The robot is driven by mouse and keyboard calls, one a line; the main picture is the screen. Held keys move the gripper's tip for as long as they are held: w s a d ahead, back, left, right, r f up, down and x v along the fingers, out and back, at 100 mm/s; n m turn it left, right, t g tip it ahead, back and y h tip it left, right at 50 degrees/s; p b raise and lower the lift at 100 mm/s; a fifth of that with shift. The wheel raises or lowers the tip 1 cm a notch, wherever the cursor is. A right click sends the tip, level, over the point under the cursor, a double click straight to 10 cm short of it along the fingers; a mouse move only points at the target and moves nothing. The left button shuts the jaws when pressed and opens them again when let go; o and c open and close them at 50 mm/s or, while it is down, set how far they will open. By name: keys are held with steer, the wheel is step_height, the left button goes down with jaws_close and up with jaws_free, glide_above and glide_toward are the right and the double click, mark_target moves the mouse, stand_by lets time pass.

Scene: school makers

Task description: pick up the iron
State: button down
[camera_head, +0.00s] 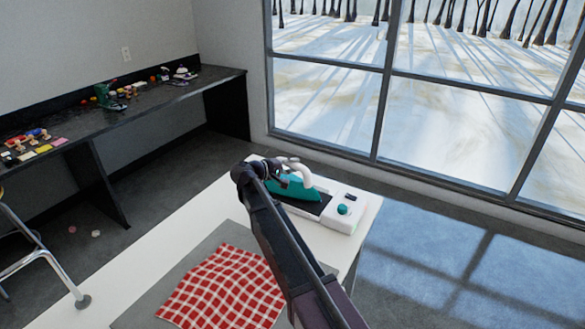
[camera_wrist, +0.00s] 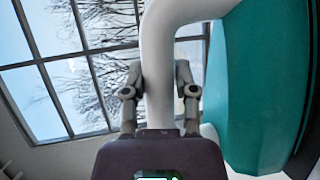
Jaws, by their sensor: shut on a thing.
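The iron (camera_head: 297,190) has a teal body and a white curved handle. In the head view it is on or just over a white and dark base unit (camera_head: 343,213) at the far end of the white table; I cannot tell whether it is lifted. My gripper (camera_head: 277,168) is at the handle, partly hidden by my arm. In the wrist view the two fingers of my gripper (camera_wrist: 160,92) are on either side of the white handle (camera_wrist: 160,60) and closed on it. The teal body (camera_wrist: 260,85) fills the right side of that view.
A red checked cloth (camera_head: 222,290) lies on a grey mat (camera_head: 190,262) on the white table (camera_head: 150,248). A dark bench (camera_head: 150,112) with small items stands along the left wall. A metal stool (camera_head: 40,255) is at the left. Windows are behind the table.

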steer(key=shift+s+r+p, duration=0.1)
steer(key=shift+r+p, duration=1.35)
steer(key=shift+r, duration=0.2)
steer(key=shift+s+d, duration=0.15)
steer(key=shift+s, duration=0.3)
steer(key=s+d+r+p, duration=0.1)
steer(key=s+d, duration=0.2)
steer(key=s, duration=1.1)
steer(key=shift+s+d+r, duration=0.15)
steer(key=shift+s+d, duration=0.05)
steer(key=shift+d, duration=0.15)
